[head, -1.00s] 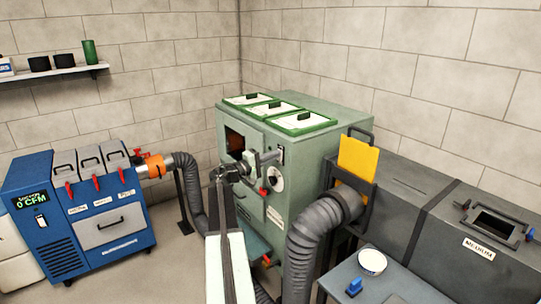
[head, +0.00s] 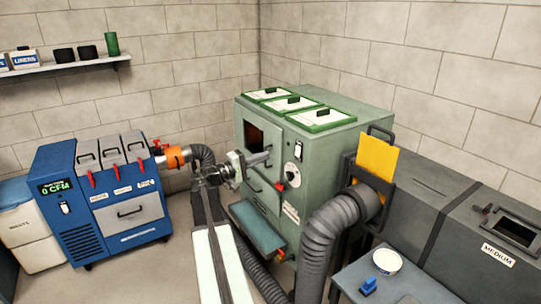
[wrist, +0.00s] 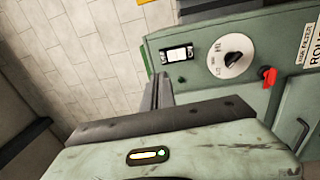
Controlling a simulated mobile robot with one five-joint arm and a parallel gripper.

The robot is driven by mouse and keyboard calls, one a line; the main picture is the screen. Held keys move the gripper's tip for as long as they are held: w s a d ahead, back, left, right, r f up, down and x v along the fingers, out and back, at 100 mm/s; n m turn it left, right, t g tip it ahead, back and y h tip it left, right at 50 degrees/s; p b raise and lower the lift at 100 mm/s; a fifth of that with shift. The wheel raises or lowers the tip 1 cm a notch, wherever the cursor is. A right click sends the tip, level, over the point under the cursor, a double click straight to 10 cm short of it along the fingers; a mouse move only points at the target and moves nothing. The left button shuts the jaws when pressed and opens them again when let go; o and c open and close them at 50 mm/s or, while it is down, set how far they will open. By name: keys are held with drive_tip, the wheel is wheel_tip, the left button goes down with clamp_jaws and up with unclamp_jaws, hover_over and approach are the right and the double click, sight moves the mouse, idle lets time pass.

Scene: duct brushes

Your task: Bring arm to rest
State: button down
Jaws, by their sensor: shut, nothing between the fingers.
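My gripper (head: 262,158) is at the end of my raised arm, in front of the green cabinet (head: 340,108) in the head view. Its pale green body points to the right, and its fingers are together with nothing held. In the wrist view the thin grey fingers (wrist: 162,88) show shut beyond the dark bar of the gripper body. I cannot tell how far the fingertips are from the cabinet front.
A blue machine (head: 110,205) stands at left, joined by an orange collar (head: 176,157) to a grey hose. A thick hose (head: 322,235) runs right of my arm.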

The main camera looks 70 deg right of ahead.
drive_tip(key=shift+a, duration=0.1)
idle(0.4)
